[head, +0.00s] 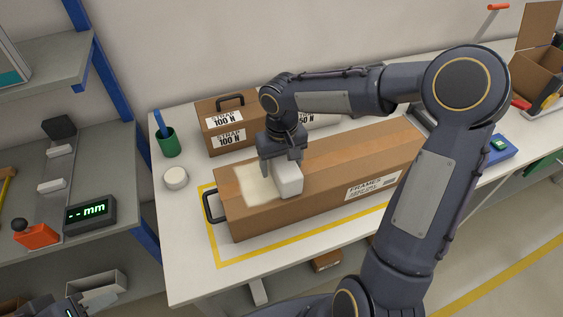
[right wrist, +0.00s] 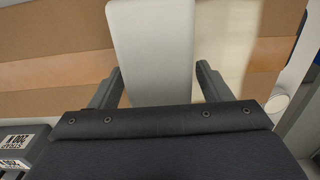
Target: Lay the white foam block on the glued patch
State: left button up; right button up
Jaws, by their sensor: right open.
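The white foam block (head: 289,180) is at the right edge of the cream glued patch (head: 256,190) on top of the long cardboard box (head: 340,160). I cannot tell whether the block is pressed flat there. My right gripper (head: 283,164) is open above the box, with its fingers either side of the block. In the right wrist view the block (right wrist: 152,45) sits nearer the left finger, with a gap to the right finger; the patch (right wrist: 226,40) shows to its right. A dark part of my left gripper (head: 72,307) shows at the bottom left; its fingers are unclear.
A smaller strap box (head: 226,140) stands behind the long box. A green cup (head: 168,143) and a white round tub (head: 176,178) are on the table's left. A black handle (head: 211,206) sticks out from the long box's left end. Yellow tape (head: 270,253) borders the front.

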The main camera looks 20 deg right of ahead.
notch_tip(320, 180, up, 12)
jog(key=shift+f+b, duration=0.25)
jog(key=shift+b, duration=0.05)
jog(key=s+f+t+y, duration=0.2)
jog(key=s, duration=0.8)
jog(key=s+f+m+t+y, duration=0.1)
jog(key=s+f+t, duration=0.1)
jog(key=s, duration=0.8)
jog(key=shift+s+a+f+t+y, duration=0.3)
jog(key=shift+s+a+t+y, duration=0.1)
jog(key=shift+t, duration=0.4)
